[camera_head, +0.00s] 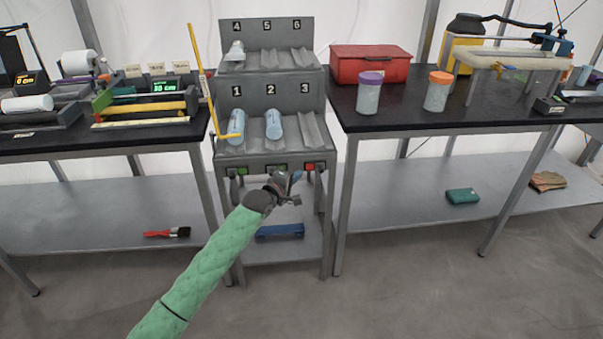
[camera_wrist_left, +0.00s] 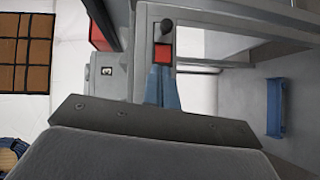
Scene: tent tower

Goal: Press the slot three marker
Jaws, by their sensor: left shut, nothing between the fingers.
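The grey rack (camera_head: 271,88) has numbered slots on two tiers. The slot three marker (camera_head: 309,167) is a small red block on the front edge, below slot three (camera_head: 311,130), which looks empty. My left gripper (camera_head: 296,178) is just in front of and below the front edge, left of the red marker. It is shut and empty. In the left wrist view, the blue fingertips (camera_wrist_left: 162,88) point at a red block (camera_wrist_left: 163,53), with their ends close below it. I cannot tell whether they touch it. My right gripper is out of view.
Light-blue rolls lie in slot one (camera_head: 237,127) and slot two (camera_head: 274,125). A green marker (camera_head: 239,171) is at the front left. A yellow rod (camera_head: 199,75) stands beside the rack. A blue item (camera_head: 280,231) lies on the lower shelf. Black tables flank the rack.

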